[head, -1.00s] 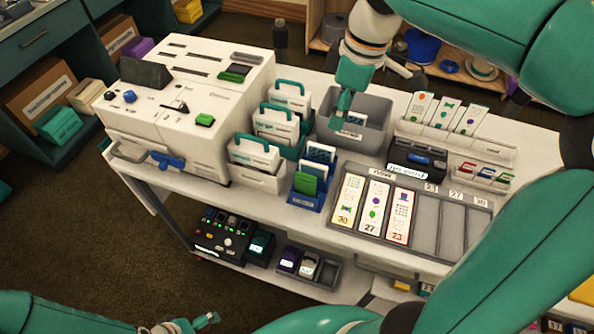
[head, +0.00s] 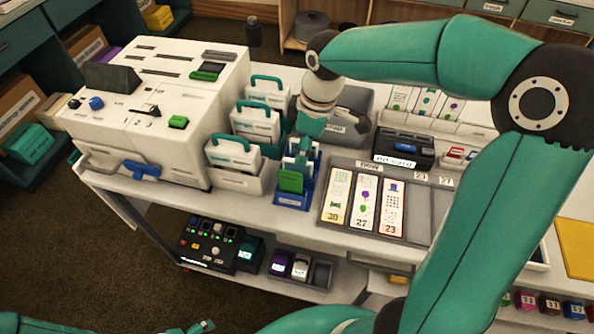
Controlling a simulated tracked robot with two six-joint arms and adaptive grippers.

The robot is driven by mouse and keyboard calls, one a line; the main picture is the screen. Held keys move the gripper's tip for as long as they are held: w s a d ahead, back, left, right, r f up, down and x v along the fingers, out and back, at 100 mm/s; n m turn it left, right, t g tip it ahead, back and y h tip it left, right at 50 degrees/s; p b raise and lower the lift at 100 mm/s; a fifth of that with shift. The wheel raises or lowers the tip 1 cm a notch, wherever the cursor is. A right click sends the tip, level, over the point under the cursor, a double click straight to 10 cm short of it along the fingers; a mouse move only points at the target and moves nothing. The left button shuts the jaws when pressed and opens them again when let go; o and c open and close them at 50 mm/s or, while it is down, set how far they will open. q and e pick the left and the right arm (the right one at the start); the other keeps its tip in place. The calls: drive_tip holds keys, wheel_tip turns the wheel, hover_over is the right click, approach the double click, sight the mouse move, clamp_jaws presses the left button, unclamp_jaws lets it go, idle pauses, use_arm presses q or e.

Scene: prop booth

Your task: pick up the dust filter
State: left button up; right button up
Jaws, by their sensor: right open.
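No part in view is plainly marked as the dust filter, so I cannot tell which thing it is. A small blue holder (head: 290,197) stands at the front of the white counter, with a green card (head: 291,181) upright in its front. My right gripper (head: 301,158) points down at the back of this holder, open. It covers what stands behind the green card, and I cannot tell whether it touches anything. My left gripper (head: 203,327) shows only in part at the bottom edge, low and away from the counter; its jaws are too small to read.
White caddies with teal handles (head: 233,147) stand left of the holder, close to my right gripper. A white machine (head: 150,120) fills the counter's left. A grey bin (head: 352,103) is behind the gripper. A card tray (head: 417,228) lies to the right. A lower shelf holds a black control box (head: 208,247).

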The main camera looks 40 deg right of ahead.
drive_tip(key=shift+w+a+f+p, duration=0.15)
drive_tip(key=shift+a+f, duration=0.05)
drive_tip(key=shift+f, duration=0.7)
drive_tip(key=shift+w+a+f+p, duration=0.1)
drive_tip(key=shift+w+a+f, duration=0.1)
drive_tip(key=shift+f, duration=0.65)
drive_tip(key=shift+w+a+f+p, duration=0.15)
drive_tip(key=shift+a+f, duration=0.05)
drive_tip(key=shift+f, duration=0.7)
clamp_jaws()
